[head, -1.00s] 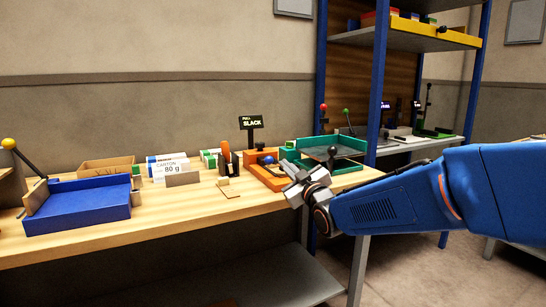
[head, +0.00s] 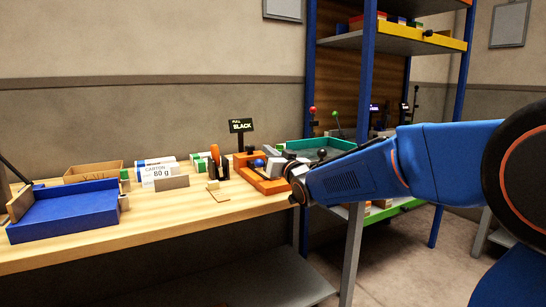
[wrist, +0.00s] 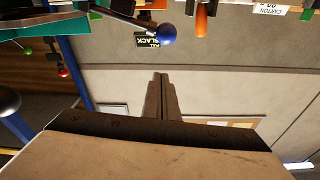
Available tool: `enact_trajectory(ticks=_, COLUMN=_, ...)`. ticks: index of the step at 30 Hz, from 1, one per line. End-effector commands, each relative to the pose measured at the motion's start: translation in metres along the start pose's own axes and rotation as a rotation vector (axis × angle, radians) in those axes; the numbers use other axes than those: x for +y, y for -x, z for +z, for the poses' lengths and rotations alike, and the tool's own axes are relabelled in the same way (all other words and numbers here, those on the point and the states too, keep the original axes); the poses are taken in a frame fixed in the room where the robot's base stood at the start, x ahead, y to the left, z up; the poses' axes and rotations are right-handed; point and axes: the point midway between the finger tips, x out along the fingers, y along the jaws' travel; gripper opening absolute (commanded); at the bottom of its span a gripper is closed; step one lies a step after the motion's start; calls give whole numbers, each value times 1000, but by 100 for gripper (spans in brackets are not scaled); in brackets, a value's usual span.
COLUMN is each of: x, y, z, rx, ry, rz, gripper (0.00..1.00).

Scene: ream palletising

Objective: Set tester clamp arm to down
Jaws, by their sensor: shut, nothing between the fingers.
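The tester is an orange base (head: 266,184) on the wooden bench with a black display (head: 240,126) reading "PULL SLACK" behind it. Its clamp arm is a dark lever ending in a blue ball knob (head: 259,163). In the wrist view the knob (wrist: 167,35) is at the top, on a dark rod (wrist: 125,17). My gripper (head: 284,168) is over the right side of the tester, close to the knob. In the wrist view my gripper (wrist: 160,76) has its fingers together and empty, apart from the knob in the picture. The lever's exact angle is hard to tell.
A green tray (head: 322,147) stands right of the tester, partly behind my arm. An orange-handled tool (head: 215,155) stands just left. A white carton label (head: 162,172) and a blue tray (head: 65,212) are farther left. A blue shelf post (head: 366,80) rises behind.

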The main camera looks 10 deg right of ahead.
Motion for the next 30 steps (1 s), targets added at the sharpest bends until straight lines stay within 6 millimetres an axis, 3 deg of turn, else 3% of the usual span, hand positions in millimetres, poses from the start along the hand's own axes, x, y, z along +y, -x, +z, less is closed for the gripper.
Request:
enact_trajectory(ticks=11, x=-1, y=-49, z=1, rx=-1, ry=2, rz=-1, gripper=0)
enact_trajectory(ticks=21, x=0, y=-35, z=33, rx=-1, ry=2, rz=-1, gripper=0)
enact_trajectory(ticks=30, x=0, y=-33, z=38, rx=0, ry=2, rz=-1, gripper=0)
